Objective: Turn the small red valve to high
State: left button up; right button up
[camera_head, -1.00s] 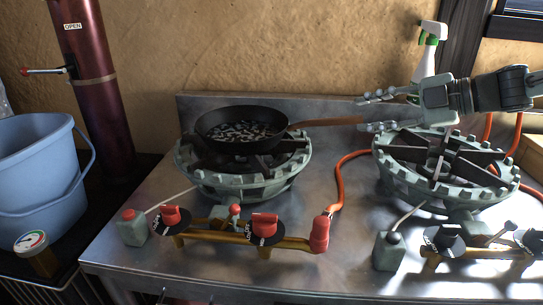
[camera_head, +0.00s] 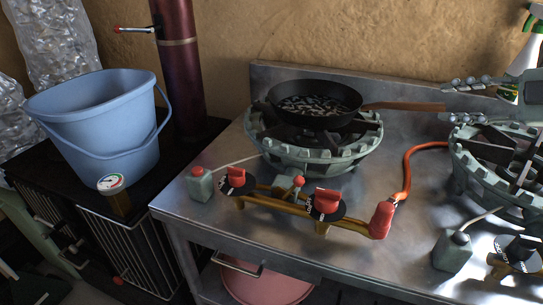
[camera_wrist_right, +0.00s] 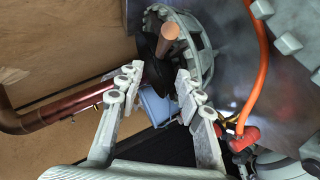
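A brass gas manifold (camera_head: 275,204) lies in front of the left burner. It carries a red knob (camera_head: 237,176) on a black dial at its left, a red knob (camera_head: 325,201) on a black dial at its right, and a small red-tipped lever (camera_head: 298,181) between them. I cannot read the dial settings. My right gripper (camera_head: 444,101) is open at the end of the pan handle (camera_head: 405,106), well behind and right of the knobs. In the right wrist view the handle end (camera_wrist_right: 170,32) shows beyond the open fingers (camera_wrist_right: 157,76). My left gripper is not in view.
A black pan (camera_head: 315,100) with dark pieces stands on the left burner (camera_head: 290,154). A red regulator (camera_head: 381,220) and orange hose (camera_head: 408,165) flank the manifold's right. The counter front is clear.

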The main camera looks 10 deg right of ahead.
aim_at(236, 178)
jog(key=k+j, duration=0.1)
jog(key=j, duration=1.05)
jog(key=k+j, duration=0.15)
jog(key=j, duration=0.4)
jog(key=k+j, duration=0.1)
jog(key=j, duration=0.5)
jog(key=k+j, duration=0.1)
jog(key=j, duration=0.45)
